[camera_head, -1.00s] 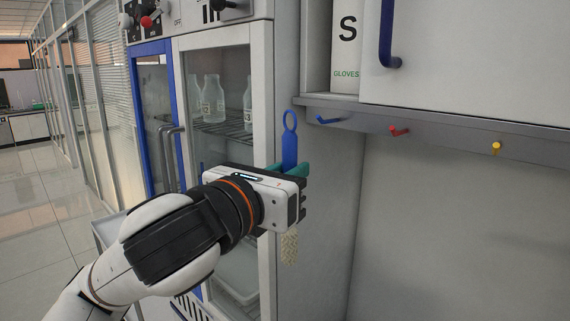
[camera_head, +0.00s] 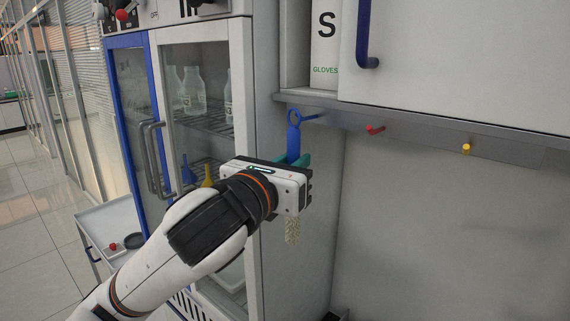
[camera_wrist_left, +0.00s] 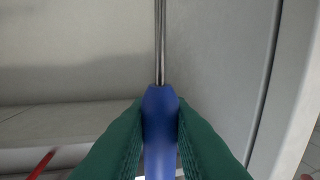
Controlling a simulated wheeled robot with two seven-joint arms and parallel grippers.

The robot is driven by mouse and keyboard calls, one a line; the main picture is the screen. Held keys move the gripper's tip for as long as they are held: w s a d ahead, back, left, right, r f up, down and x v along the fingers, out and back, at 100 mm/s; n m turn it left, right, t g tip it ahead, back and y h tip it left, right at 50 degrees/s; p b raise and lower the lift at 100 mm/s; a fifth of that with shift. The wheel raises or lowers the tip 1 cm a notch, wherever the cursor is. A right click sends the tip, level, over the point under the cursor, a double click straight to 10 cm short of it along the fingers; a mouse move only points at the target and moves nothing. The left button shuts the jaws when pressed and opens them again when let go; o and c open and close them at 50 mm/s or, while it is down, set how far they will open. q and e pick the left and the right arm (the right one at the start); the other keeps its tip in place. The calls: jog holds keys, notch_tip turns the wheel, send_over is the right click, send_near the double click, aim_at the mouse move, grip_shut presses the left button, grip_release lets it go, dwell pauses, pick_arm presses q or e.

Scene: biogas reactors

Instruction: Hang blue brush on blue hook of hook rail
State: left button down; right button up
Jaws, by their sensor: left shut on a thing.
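The blue brush (camera_head: 294,140) is upright in the head view, its ring end up and its pale bristles (camera_head: 293,230) hanging below my gripper. My left gripper (camera_head: 299,162) is shut on the brush's handle. In the left wrist view the blue handle (camera_wrist_left: 160,128) sits between the green fingertips. The blue hook (camera_head: 312,117) is on the hook rail (camera_head: 420,134), at its left end. The brush's ring is beside the hook's left tip and overlaps it in the picture; I cannot tell if the hook is through the ring. My right gripper is not in view.
A red hook (camera_head: 375,130) and a yellow hook (camera_head: 466,149) are farther right on the rail. A white cabinet (camera_head: 450,60) and a gloves box (camera_head: 325,45) are above. A glass-door fridge (camera_head: 240,100) stands left, close to my arm. The wall below the rail is clear.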

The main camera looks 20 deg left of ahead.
pick_arm(q)
jog(key=shift+w+d+f, duration=0.2)
jog(key=shift+w, duration=0.35)
jog(key=shift+w+d+f, duration=0.15)
jog(key=shift+w+d, duration=0.05)
jog(key=shift+w, duration=0.35)
jog(key=shift+w+d+f, duration=0.2)
jog(key=shift+w, duration=0.35)
jog(key=c, duration=1.2)
grip_release()
jog(key=shift+c, duration=0.2)
